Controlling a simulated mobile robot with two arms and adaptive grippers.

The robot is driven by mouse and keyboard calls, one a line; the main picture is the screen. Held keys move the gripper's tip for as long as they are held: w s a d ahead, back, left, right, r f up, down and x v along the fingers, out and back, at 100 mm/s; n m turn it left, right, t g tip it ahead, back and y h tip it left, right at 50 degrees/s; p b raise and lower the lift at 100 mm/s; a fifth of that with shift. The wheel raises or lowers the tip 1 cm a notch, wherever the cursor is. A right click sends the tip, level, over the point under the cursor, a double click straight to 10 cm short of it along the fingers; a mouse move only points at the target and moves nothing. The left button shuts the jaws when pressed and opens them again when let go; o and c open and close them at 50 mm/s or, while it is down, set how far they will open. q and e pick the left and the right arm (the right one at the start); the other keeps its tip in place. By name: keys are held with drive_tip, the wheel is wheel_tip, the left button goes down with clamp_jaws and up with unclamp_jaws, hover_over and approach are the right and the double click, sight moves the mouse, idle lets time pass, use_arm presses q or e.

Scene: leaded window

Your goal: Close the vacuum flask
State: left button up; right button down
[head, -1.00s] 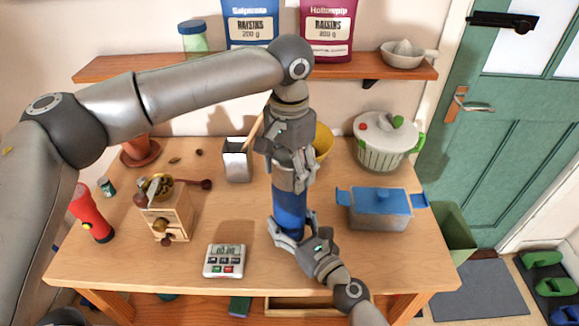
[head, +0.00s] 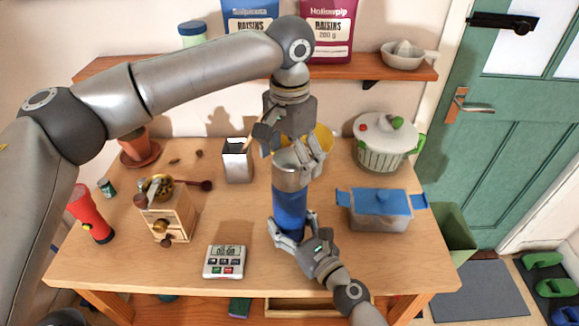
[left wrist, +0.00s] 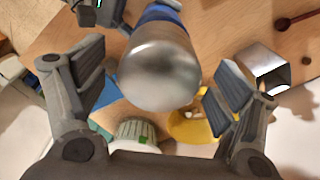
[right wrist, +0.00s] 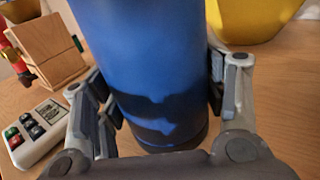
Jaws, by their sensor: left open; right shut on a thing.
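The vacuum flask (head: 290,207) stands upright on the table, with a blue body and a silver metal cap (head: 291,172) on top. In the left wrist view the cap (left wrist: 158,75) is a rounded metal dome over the blue body. My left gripper (head: 296,148) is open just above the cap, with its fingers apart on either side and clear of it. My right gripper (head: 292,232) is shut on the flask's lower body. In the right wrist view the blue body (right wrist: 148,65) sits between its fingers. The join between cap and body is hard to make out.
A steel box (head: 237,163) with a wooden utensil and a yellow bowl (head: 322,139) are behind the flask. A blue-lidded pot (head: 381,208) stands right, a salad spinner (head: 384,146) behind it. A timer (head: 225,261) and a coffee grinder (head: 167,215) are left. The shelf (head: 160,67) runs above.

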use_arm(q)
wheel_tip(320, 180, up, 9)
drive_tip(key=shift+r, duration=0.15)
use_arm(e)
drive_tip(key=shift+c, duration=1.1)
unclamp_jaws()
drive_tip(key=v, duration=1.2)
drive_tip(key=shift+s+f, duration=0.1)
